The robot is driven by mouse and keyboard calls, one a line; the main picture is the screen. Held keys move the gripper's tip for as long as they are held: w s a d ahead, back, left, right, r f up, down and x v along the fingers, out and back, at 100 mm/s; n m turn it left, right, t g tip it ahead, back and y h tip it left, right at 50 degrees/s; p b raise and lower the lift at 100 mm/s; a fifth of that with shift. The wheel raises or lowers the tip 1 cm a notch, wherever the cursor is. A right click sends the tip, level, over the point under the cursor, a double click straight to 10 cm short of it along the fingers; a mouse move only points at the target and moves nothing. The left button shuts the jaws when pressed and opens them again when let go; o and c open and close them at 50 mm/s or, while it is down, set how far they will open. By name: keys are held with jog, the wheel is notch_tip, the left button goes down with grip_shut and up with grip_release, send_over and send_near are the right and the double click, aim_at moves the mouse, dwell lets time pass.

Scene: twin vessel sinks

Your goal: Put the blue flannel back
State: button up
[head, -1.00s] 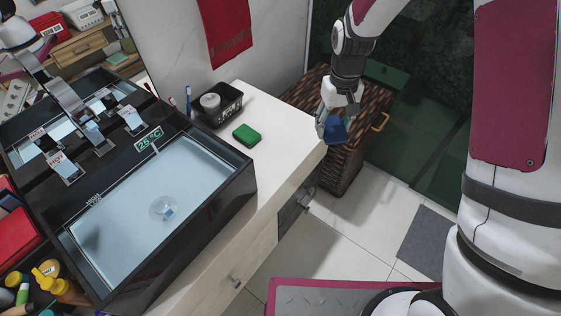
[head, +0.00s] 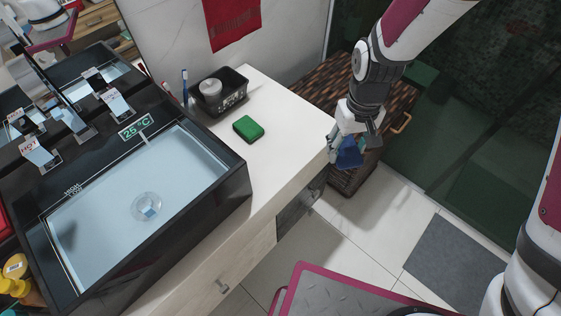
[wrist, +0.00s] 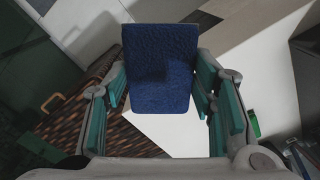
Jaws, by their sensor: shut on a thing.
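The blue flannel (wrist: 160,68) is a folded rectangle of textured cloth between the green-padded fingers of my gripper (wrist: 162,98) in the wrist view. My gripper is shut on it. In the head view my gripper (head: 345,148) is beyond the right end of the white counter, by the wicker basket, with the blue flannel (head: 350,154) hanging under it. The flannel is clear of the counter top. Part of it is hidden by the fingers in the head view.
The white counter (head: 272,150) holds a green sponge (head: 248,128), a black caddy (head: 222,96) and a black vessel sink (head: 215,215). The wicker basket (head: 345,85) stands right of the counter. A red towel (head: 232,22) hangs on the wall. A grey mat (head: 455,258) lies on open floor.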

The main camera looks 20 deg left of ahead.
jog(key=s+a+f+n+b, duration=0.3)
jog(key=s+a+n, duration=0.15)
jog(key=s, duration=0.35)
jog(key=s+a+f+n+b, duration=0.3)
jog(key=s+a, duration=0.2)
jog(key=s, duration=0.2)
jog(key=b, duration=0.5)
send_over(271, 166)
jog(key=shift+f, duration=0.95)
jog(key=shift+f+b, duration=1.2)
jog(key=shift+f, duration=0.5)
jog(key=shift+f, duration=0.2)
jog(key=o, duration=1)
jog(key=shift+c, duration=0.2)
jog(key=shift+o, duration=0.2)
jog(key=shift+r, duration=0.1)
